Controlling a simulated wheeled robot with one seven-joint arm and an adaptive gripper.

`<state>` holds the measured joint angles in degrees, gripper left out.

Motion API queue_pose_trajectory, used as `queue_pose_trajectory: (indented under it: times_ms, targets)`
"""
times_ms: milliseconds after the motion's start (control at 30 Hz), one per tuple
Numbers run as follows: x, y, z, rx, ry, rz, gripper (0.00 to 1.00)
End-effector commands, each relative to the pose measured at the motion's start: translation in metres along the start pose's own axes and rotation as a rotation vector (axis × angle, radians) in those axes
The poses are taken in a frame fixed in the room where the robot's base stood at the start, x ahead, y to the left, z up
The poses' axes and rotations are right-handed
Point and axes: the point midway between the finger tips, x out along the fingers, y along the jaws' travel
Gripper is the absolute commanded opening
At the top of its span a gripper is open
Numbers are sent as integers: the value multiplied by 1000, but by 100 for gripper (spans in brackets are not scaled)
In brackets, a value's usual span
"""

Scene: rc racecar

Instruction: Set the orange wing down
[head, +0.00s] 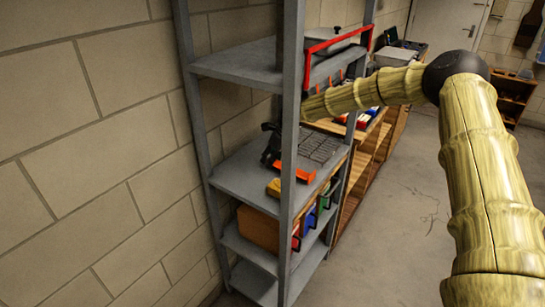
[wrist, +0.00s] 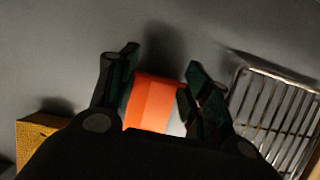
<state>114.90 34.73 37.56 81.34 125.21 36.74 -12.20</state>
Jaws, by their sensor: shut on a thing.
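The orange wing (wrist: 152,103) sits between the two dark fingers of my gripper (wrist: 160,78) in the wrist view, and the gripper is shut on it. A grey surface lies behind the wing, with dark shadows near the fingers. I cannot tell whether the wing touches that surface. In the head view an orange piece (head: 306,173), likely the wing, shows at the grey shelf's front, beside a post. My arm reaches in behind that post, so the gripper is not clear there.
A wire rack (head: 322,148) lies on the grey shelf (head: 238,178), right of the wing in the wrist view. A yellow block (wrist: 36,130) is on the left. Shelf posts (head: 291,120) stand close to my arm. A red frame (head: 337,42) is on the upper shelf.

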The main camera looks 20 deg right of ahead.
Motion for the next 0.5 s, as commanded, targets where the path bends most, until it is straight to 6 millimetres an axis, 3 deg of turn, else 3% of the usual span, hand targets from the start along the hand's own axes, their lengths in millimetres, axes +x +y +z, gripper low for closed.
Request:
queue_pose_trajectory:
  times_ms: [133,167,267,500]
  targets:
    - [3,0,-2,0,1,0,28]
    - [2,0,-1,0,0,0,54]
    - [2,0,-1,0,0,0,70]
    - [2,0,-1,0,0,0,70]
